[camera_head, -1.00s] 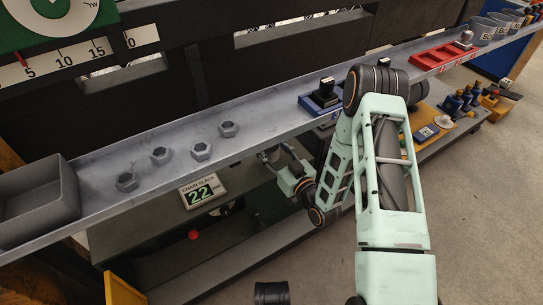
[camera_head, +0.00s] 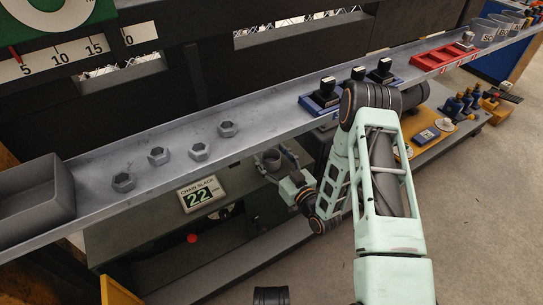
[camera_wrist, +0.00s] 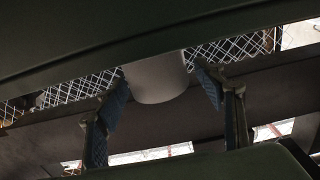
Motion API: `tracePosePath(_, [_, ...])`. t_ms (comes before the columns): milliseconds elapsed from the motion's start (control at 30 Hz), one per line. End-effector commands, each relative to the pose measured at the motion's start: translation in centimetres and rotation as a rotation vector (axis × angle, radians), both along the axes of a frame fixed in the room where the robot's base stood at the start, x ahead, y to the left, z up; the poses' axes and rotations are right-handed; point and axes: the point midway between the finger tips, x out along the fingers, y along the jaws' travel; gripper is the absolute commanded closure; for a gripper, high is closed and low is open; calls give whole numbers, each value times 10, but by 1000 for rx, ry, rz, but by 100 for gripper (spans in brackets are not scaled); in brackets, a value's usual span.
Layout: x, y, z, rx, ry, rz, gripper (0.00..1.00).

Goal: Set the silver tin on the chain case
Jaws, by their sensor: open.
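My gripper (camera_head: 276,162) reaches below the grey rail, its fingers open. A pale grey round thing, which looks like the silver tin (camera_head: 270,160), shows small and partly hidden at the fingers. In the wrist view a smooth pale grey rounded body (camera_wrist: 157,80) sits between and beyond the two blue-padded fingers (camera_wrist: 160,105), with a gap on each side. A dark green edge hides part of it. The dark green case (camera_head: 140,240) below the rail, with a sign reading CHAIN SLACK 22 (camera_head: 198,193), appears to be the chain case.
The grey rail (camera_head: 90,190) runs above my gripper and carries several hex nuts (camera_head: 198,151), a grey bin (camera_head: 62,190), blue-based blocks (camera_head: 322,98) and a red tray (camera_head: 440,58). A lower shelf (camera_head: 425,140) holds small parts at right. Open floor (camera_head: 490,220) lies at right.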

Motion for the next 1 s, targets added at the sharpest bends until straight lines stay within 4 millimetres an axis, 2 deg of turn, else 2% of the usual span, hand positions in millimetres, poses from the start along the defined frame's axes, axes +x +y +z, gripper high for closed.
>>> tracePosePath(233, [-4,-3,3,-1,3,-1,37])
tracePosePath(700, [-81,-55,4,2,5,-2,37])
tracePosePath(800, [-91,-62,4,0,4,-2,37])
tracePosePath(1000, [-100,-67,3,1,1,0,37])
